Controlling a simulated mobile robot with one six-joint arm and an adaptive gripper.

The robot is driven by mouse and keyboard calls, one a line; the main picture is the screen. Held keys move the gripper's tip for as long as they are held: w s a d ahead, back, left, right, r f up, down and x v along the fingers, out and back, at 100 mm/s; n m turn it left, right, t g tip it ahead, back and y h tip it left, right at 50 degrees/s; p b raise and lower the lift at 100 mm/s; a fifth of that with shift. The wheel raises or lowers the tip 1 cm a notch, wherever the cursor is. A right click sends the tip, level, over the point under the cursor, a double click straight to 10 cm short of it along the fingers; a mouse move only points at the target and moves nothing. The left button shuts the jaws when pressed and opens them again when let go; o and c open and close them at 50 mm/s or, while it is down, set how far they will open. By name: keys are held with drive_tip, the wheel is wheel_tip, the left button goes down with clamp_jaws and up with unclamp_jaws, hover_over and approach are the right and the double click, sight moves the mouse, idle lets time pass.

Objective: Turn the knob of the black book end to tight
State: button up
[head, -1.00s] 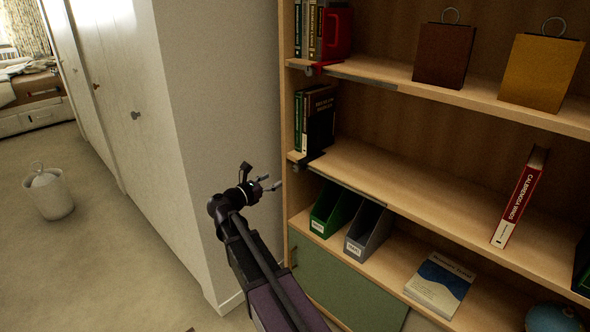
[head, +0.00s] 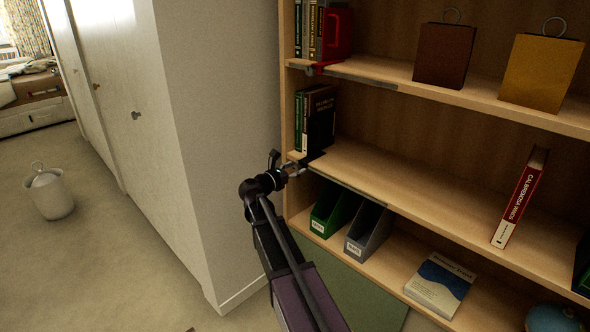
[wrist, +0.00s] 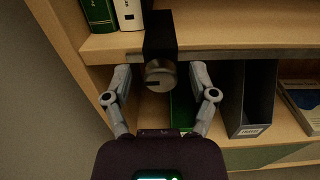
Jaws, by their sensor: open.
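The black book end (head: 321,132) stands against books at the left of the middle shelf. Its black clamp hangs over the shelf's front edge, and it also shows in the wrist view (wrist: 159,36). A round grey knob (wrist: 160,76) with a dark slot mark is at the front of the clamp. My gripper (head: 299,167) is in front of that shelf edge. In the wrist view my gripper (wrist: 163,77) is open, with one finger on each side of the knob and a gap on both sides. The knob is hard to make out in the head view.
Books (wrist: 98,14) stand left of the book end. Below are a green file holder (head: 329,211) and a grey file holder (head: 366,230). A red book end (head: 337,35) is on the shelf above. The cabinet side wall (head: 225,130) is at left.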

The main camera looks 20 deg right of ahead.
clamp_jaws()
drive_tip(key=shift+m, duration=0.3)
drive_tip(key=m, duration=0.3)
drive_tip(key=shift+d+m, duration=0.1)
drive_tip(key=shift+m, duration=0.3)
drive_tip(key=m, duration=0.4)
drive_tip(key=shift+s+m, duration=0.1)
drive_tip(key=shift+m, duration=0.2)
drive_tip(key=m, duration=0.4)
drive_tip(key=shift+f+m, duration=0.1)
drive_tip(key=shift+m, duration=2.4)
